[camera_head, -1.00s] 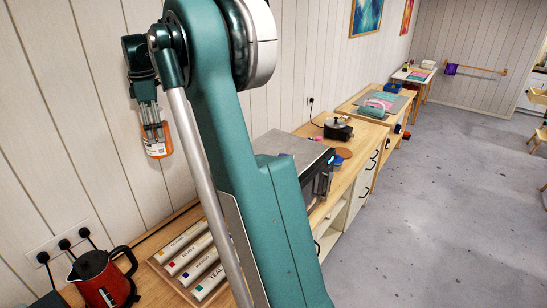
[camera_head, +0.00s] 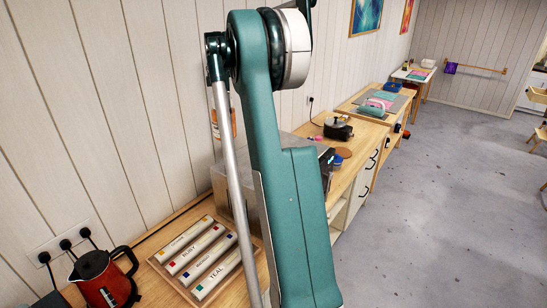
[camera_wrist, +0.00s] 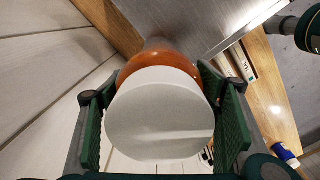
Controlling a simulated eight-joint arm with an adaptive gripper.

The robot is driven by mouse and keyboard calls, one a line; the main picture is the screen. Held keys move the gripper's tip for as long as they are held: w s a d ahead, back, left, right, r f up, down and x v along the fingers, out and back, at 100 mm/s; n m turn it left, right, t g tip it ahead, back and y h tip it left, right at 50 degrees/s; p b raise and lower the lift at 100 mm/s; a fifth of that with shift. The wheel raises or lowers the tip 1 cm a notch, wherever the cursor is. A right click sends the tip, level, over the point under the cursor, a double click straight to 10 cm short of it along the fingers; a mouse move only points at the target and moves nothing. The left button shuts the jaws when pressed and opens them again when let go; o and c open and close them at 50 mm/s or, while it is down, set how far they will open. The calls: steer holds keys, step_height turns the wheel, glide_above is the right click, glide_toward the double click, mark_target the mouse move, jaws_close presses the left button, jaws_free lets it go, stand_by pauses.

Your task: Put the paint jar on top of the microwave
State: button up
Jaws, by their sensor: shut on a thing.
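The paint jar (camera_wrist: 158,62) is orange with a pale round end facing the wrist camera. My gripper (camera_wrist: 163,118) is shut on it, one green finger pad on each side. In the head view a strip of the orange jar (camera_head: 213,125) shows by the wall, partly behind my arm, and the gripper is hidden there. The microwave (camera_head: 221,187) is a grey metal box on the counter, mostly hidden behind my arm. Its brushed top (camera_wrist: 205,18) appears at the upper part of the wrist view, beyond the jar. Whether the jar touches it cannot be told.
A red kettle (camera_head: 98,280) stands at lower left below wall plugs (camera_head: 65,244). The panelled wall is close behind.

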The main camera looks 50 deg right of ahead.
steer(key=s+d+m, duration=0.1)
steer(key=s+d, duration=0.7)
steer(key=d, duration=0.5)
steer(key=shift+s+d+f, duration=0.25)
steer(key=shift+d+f, duration=0.1)
steer(key=shift+f, duration=0.1)
steer(key=shift+f, duration=0.1)
steer(key=shift+f+p, duration=0.65)
steer(key=shift+f, duration=2.2)
steer(key=shift+f+p, duration=0.4)
steer(key=shift+f, duration=1.65)
steer(key=shift+f, duration=0.15)
steer(key=o, duration=1.5)
steer(key=shift+r, duration=0.2)
step_height(320, 180, up, 12)
steer(key=b, duration=0.1)
steer(key=shift+b, duration=0.35)
